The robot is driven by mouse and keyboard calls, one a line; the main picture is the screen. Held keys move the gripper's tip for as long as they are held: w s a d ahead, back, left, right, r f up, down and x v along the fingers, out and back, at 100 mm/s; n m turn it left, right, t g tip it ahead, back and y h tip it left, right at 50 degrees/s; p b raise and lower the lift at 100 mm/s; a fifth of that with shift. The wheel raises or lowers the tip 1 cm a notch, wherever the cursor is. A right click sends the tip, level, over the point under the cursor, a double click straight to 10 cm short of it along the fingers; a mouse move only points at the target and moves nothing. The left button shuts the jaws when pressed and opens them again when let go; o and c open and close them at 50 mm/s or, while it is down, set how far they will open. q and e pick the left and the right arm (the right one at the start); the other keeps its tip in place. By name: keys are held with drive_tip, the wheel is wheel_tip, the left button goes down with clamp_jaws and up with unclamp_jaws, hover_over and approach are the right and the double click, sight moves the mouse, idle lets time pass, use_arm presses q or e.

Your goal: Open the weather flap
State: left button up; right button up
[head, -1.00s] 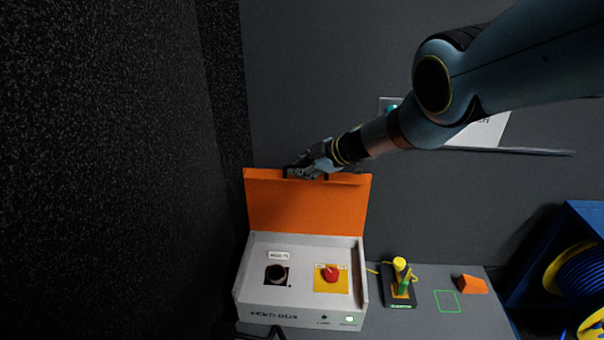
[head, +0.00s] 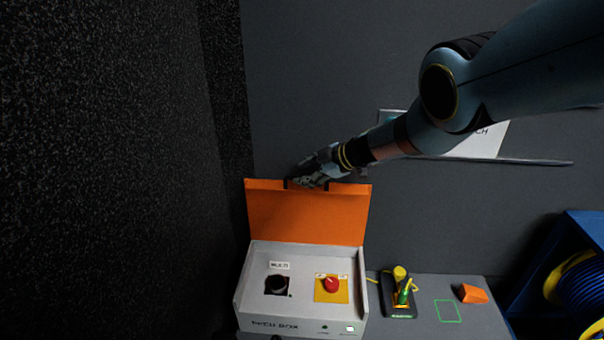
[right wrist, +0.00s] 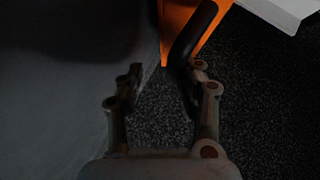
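The weather flap (head: 306,217) is an orange panel standing raised at the back of the grey feed box (head: 301,327). A dark handle runs along its top edge, partly hidden by my gripper; it also shows in the right wrist view (right wrist: 193,36). My right gripper (head: 301,181) is at the flap's top edge. In the right wrist view its fingers (right wrist: 165,73) are apart, with the handle close to the right finger. I cannot tell whether they touch. My left gripper is not in view.
The box face has a black round socket (head: 277,285) and a red knob (head: 331,285) on a yellow plate. To the right are a black stand (head: 398,308) with yellow and green parts, an orange block (head: 472,293) and a blue rack with a cable reel (head: 583,285). A wall is behind.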

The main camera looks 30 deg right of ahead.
drive_tip(key=shift+s+d+r+p, duration=0.2)
drive_tip(key=shift+d+r+p, duration=0.3)
drive_tip(key=shift+d+r, duration=0.3)
drive_tip(key=shift+s+d+r+p, duration=0.25)
drive_tip(key=shift+d+r+p, duration=0.35)
drive_tip(key=shift+d+r, duration=0.35)
drive_tip(key=shift+s+d+r+p, duration=0.25)
drive_tip(key=shift+d+r+p, duration=0.15)
drive_tip(key=shift+r, duration=0.1)
use_arm(q)
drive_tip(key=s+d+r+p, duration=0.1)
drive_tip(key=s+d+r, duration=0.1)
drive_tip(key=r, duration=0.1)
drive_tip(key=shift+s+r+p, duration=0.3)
drive_tip(key=shift+p, duration=0.1)
use_arm(e)
drive_tip(key=d+r, duration=0.1)
drive_tip(key=s+d+r, duration=0.1)
drive_tip(key=d, duration=0.1)
drive_tip(key=shift+s+r, duration=0.1)
drive_tip(key=shift+r, duration=0.3)
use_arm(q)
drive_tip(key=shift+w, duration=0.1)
use_arm(e)
drive_tip(key=shift+f, duration=0.1)
